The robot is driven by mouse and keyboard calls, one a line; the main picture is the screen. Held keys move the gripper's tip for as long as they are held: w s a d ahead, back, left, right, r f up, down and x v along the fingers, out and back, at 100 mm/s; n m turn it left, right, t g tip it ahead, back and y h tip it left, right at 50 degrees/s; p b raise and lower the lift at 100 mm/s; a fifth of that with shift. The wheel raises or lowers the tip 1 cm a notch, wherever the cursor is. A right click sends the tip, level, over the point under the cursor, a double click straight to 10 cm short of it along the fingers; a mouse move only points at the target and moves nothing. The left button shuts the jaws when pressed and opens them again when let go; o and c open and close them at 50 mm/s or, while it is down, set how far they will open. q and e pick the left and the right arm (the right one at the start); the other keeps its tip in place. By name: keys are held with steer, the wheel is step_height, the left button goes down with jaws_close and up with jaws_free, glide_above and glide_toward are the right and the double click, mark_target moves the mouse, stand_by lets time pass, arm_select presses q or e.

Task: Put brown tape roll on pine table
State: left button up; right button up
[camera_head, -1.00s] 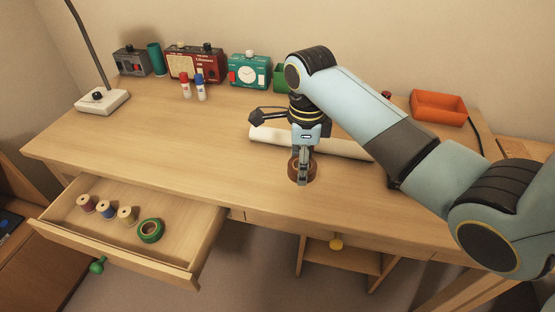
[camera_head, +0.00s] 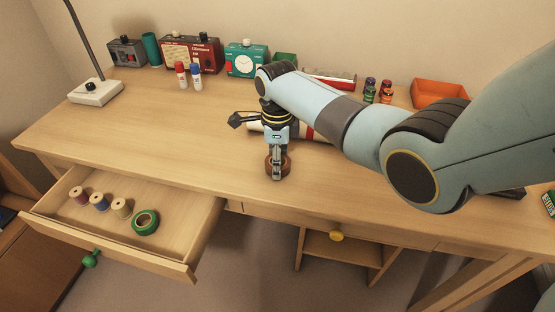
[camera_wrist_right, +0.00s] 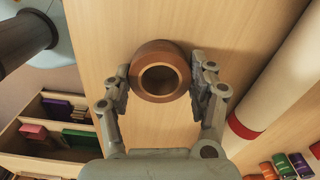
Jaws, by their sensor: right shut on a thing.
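The brown tape roll (camera_head: 286,165) is at the middle of the wooden desk (camera_head: 160,140), in the grip of my right gripper (camera_head: 277,172). In the right wrist view the roll (camera_wrist_right: 158,49) sits between the two fingertips of my right gripper (camera_wrist_right: 162,88), its round hole facing the camera. The fingers touch its sides. I cannot tell whether the roll rests on the desk or hangs just above it. I cannot tell which surface is the pine table. My left gripper is not in view.
A white paper roll (camera_wrist_right: 285,65) lies just behind the gripper. An open drawer (camera_head: 185,225) holds spools and a green tape roll (camera_head: 145,222). A lamp (camera_head: 96,92), radios, a clock (camera_head: 246,61), glue sticks and an orange tray (camera_head: 440,93) stand farther back. The desk's left-middle is clear.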

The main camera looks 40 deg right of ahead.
steer(key=shift+f, duration=0.15)
steer(key=o, duration=1.1)
steer(key=shift+o, duration=0.2)
step_height(320, 180, up, 12)
steer(key=p, duration=0.2)
